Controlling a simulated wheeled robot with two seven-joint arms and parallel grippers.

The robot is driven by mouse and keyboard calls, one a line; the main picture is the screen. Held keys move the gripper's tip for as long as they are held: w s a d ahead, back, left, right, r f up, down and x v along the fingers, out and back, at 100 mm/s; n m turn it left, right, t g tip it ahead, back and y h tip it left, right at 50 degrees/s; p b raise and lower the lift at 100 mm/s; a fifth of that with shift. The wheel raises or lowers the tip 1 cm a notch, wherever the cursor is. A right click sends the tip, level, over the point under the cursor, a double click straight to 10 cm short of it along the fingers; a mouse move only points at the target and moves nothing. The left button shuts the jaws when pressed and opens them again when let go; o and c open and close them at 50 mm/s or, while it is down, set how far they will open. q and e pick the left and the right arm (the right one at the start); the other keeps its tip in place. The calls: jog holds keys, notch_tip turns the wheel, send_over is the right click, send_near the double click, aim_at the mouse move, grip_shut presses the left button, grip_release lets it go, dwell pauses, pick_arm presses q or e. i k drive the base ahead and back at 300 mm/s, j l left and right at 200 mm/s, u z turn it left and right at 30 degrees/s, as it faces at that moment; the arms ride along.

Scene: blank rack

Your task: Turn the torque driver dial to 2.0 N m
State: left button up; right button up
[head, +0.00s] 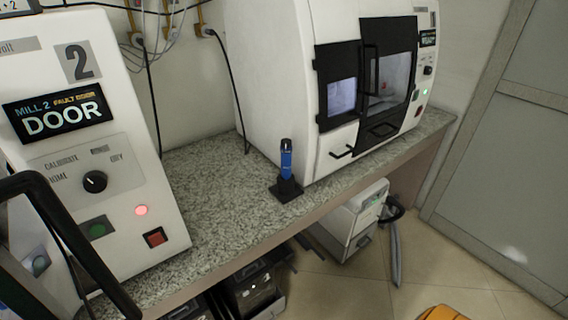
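A blue and black hand tool, which looks like the torque driver (286,160), stands upright in a small black stand (286,190) near the front edge of the speckled counter. It is too small in the head view to make out a dial or read a setting. Neither of my grippers is in view, and nothing is seen touching the tool.
A white mill (265,75) with a black-framed door stands behind the tool. Mill 2's panel (90,150) at left shows "DOOR" and a lit red light. The counter (215,190) between them is clear. A white unit (350,222) stands below; an orange object (440,313) shows at the bottom.

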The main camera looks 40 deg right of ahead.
aim_at(286, 143)
jog(key=i+l, duration=0.1)
jog(key=l, duration=0.6)
jog(key=i+l, duration=0.1)
jog(key=l, duration=0.65)
jog(key=i+l, duration=0.15)
jog(key=l, duration=0.55)
jog(key=i+l, duration=0.1)
jog(key=l, duration=0.6)
jog(key=u, duration=0.05)
